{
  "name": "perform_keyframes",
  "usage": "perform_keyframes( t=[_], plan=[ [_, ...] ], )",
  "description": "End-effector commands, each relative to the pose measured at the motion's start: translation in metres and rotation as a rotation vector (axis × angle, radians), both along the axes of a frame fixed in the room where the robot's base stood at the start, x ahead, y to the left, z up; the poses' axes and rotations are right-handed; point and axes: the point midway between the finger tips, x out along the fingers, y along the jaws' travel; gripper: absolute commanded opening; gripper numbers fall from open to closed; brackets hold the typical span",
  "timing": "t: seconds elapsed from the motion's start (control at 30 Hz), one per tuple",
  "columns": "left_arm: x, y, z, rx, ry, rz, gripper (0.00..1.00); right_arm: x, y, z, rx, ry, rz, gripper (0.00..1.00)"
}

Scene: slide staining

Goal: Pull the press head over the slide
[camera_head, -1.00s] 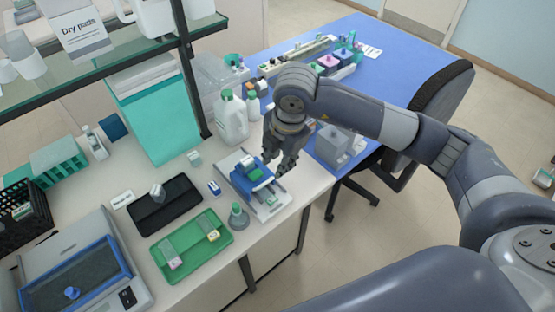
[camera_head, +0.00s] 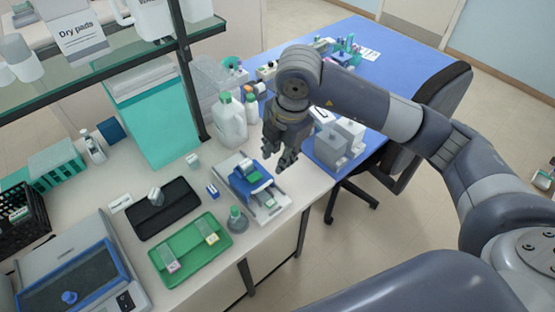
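The press device has a pale base (camera_head: 269,207) at the front right of the white bench. Its blue press head (camera_head: 242,187), with a green block (camera_head: 251,172) on top, sits on the base. My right gripper (camera_head: 275,163) points down just right of and above the press head. Its fingers look apart, with nothing seen between them, and it seems clear of the head. I cannot make out a slide on the base; the head may cover it. My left gripper is out of view.
The bench's front edge is close on the right.

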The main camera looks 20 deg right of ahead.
Motion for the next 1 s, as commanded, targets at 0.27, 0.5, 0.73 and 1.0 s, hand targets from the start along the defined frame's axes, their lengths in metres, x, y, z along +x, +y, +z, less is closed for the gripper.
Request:
perform_keyframes(
  t=[0.27, 0.5, 0.73, 1.0],
  plan=[
    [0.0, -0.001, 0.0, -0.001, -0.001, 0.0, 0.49, -0.009, -0.004, 0.058, 0.0, -0.004, 0.0, 0.28],
    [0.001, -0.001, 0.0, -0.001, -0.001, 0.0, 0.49, -0.014, -0.005, 0.08, 0.0, 0.0, 0.001, 0.28],
    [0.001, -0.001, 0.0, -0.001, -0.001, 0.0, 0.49, -0.014, -0.006, 0.082, -0.001, 0.001, 0.0, 0.28],
    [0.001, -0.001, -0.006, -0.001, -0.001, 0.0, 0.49, -0.014, -0.003, 0.075, -0.019, -0.009, 0.109, 0.28]
  ],
)
